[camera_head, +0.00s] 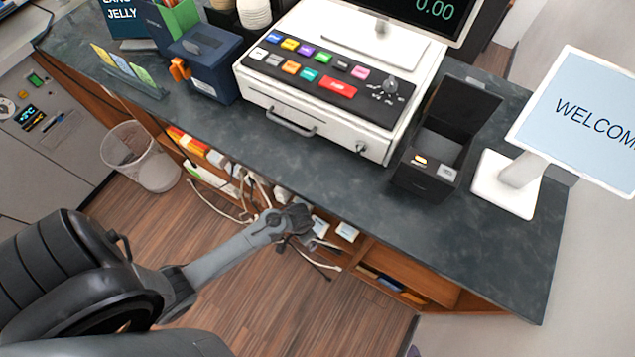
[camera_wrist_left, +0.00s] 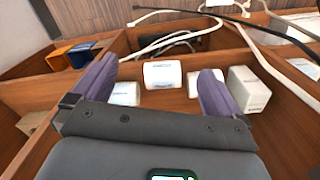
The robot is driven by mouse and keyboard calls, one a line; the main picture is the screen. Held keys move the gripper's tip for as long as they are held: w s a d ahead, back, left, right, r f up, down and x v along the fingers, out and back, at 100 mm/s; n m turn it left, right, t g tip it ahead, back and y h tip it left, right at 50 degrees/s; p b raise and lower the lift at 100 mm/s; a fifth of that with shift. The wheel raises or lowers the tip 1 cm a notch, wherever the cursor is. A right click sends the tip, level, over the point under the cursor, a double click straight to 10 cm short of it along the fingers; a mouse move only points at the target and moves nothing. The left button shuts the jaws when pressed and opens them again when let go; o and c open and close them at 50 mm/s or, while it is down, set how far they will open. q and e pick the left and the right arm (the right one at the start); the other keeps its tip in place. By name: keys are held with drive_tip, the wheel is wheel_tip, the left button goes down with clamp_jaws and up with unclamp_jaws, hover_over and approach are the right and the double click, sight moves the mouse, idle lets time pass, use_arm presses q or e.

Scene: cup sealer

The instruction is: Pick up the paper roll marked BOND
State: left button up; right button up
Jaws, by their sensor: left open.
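Several white paper rolls with small dark print lie in a wooden shelf compartment under the counter. In the left wrist view one roll (camera_wrist_left: 163,74) lies ahead between the fingers, another (camera_wrist_left: 125,93) is beside the left finger, and one (camera_wrist_left: 248,90) is right of the right finger. The print is too small to tell which says BOND. In the head view, two white items (camera_head: 347,231) show at the shelf near my left gripper (camera_head: 298,232). My left gripper, also in the wrist view (camera_wrist_left: 155,78), is open and empty, its purple fingers pointing into the compartment. My right gripper is not in view.
Loose white and dark cables (camera_head: 240,195) hang by the shelf. Wooden dividers (camera_wrist_left: 215,42) edge the compartment. The counter (camera_head: 290,150) overhangs the shelf and carries a register (camera_head: 320,90) and black box (camera_head: 435,150). A mesh bin (camera_head: 150,165) stands on the floor.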

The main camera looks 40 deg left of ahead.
sight(318, 224)
use_arm(q)
drive_tip(key=w+f+n+b, duration=0.1)
drive_tip(key=w+f+b, duration=0.1)
drive_tip(key=w, duration=0.1)
drive_tip(key=w+a+f+n+b, duration=0.1)
drive_tip(key=w+f+b, duration=0.2)
drive_tip(key=w+f+n+b, duration=0.1)
drive_tip(key=w+f+b, duration=0.1)
drive_tip(key=b, duration=0.1)
drive_tip(key=shift+w+a+f, duration=0.2)
drive_tip(key=shift+w+f, duration=0.15)
drive_tip(key=shift+w, duration=0.05)
drive_tip(key=shift+w+f+b, duration=0.2)
drive_tip(key=shift+f+b, duration=0.15)
drive_tip(key=shift+f, duration=0.2)
wheel_tip(318, 224, down, 6)
drive_tip(key=b, duration=0.2)
drive_tip(key=shift+s+a+r+b, duration=0.1)
drive_tip(key=shift+s+b, duration=0.05)
drive_tip(key=shift+b, duration=0.2)
drive_tip(key=shift+f, duration=0.2)
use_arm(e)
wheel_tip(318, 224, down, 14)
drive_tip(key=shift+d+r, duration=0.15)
use_arm(q)
drive_tip(key=c, duration=0.9)
